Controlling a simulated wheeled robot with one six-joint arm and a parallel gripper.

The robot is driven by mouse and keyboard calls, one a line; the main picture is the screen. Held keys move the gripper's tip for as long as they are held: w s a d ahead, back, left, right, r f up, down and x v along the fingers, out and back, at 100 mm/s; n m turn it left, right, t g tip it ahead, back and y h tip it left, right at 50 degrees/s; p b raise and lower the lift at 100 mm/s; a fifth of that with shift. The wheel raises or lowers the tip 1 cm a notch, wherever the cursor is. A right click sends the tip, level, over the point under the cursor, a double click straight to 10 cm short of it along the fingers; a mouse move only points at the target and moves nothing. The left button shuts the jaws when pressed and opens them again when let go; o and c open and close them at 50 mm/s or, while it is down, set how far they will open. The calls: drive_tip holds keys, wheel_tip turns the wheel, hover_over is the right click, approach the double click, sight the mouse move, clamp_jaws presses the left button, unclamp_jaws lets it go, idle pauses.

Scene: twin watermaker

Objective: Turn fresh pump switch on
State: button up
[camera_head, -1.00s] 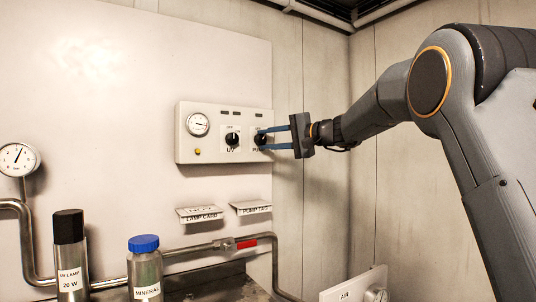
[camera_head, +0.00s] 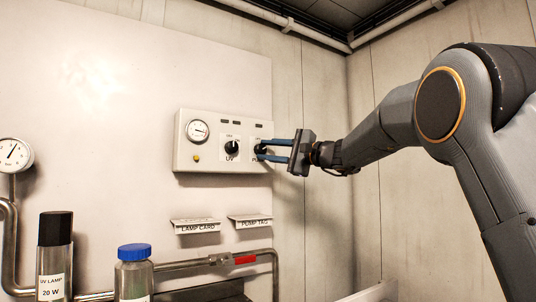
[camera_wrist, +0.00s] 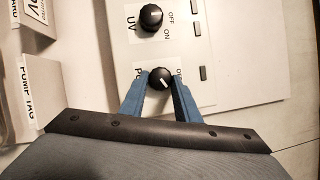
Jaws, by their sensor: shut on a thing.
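The right knob, the pump switch (camera_head: 260,149), is partly covered by my gripper (camera_head: 264,150). In the wrist view the blue fingers of my gripper (camera_wrist: 160,82) are shut around the black pump knob (camera_wrist: 160,78), one on each side. Its white pointer line is tilted. The label beside it is partly hidden by the fingers. The UV knob (camera_head: 232,148) is to its left, and shows above it in the wrist view (camera_wrist: 151,17).
A lamp card (camera_head: 196,226) and a pump tag (camera_head: 250,221) stick out from the wall below the box. A pipe with a red-handled valve (camera_head: 245,259) runs lower. A black-capped UV lamp canister (camera_head: 54,260) and a blue-capped bottle (camera_head: 135,269) stand at lower left.

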drive_tip(key=o, duration=1)
drive_tip(key=shift+o, duration=0.2)
drive_tip(key=b+v, duration=0.1)
drive_tip(key=v, duration=0.6)
drive_tip(key=shift+s+d, duration=0.2)
drive_tip(key=shift+d, duration=0.15)
